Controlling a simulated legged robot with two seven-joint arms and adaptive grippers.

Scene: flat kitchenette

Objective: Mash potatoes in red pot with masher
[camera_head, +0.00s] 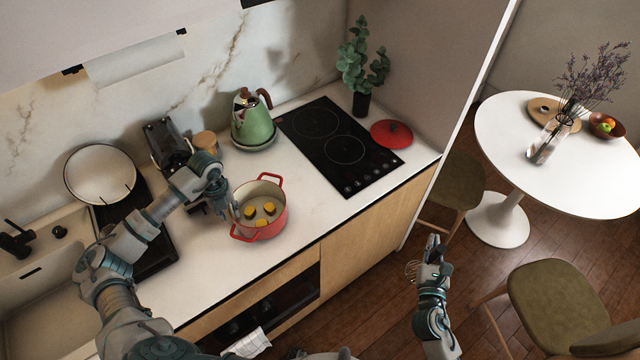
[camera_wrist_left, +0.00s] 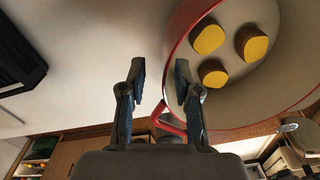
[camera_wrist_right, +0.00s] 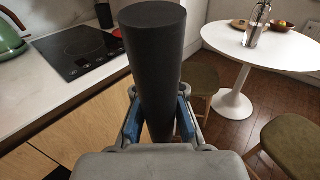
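The red pot (camera_head: 272,230) stands on the white counter with three yellow potato pieces (camera_head: 269,208) inside. The pot also shows at the right of the left wrist view (camera_wrist_left: 275,108). My left gripper (camera_head: 234,212) is at the pot's left side, close to its rim. Its fingers (camera_wrist_left: 160,85) are apart, with part of the red handle showing between them; I cannot tell whether they touch the pot. My right gripper (camera_head: 433,243) is shut on the masher's dark handle (camera_wrist_right: 155,65), out over the floor. The masher's wire head (camera_head: 412,269) is partly hidden.
A black cooktop (camera_head: 340,146) with a red lid (camera_head: 391,134) lies right of the pot. A green kettle (camera_head: 253,124) stands behind it. A white table (camera_head: 560,165) and chairs are right. Counter just right of the pot is clear.

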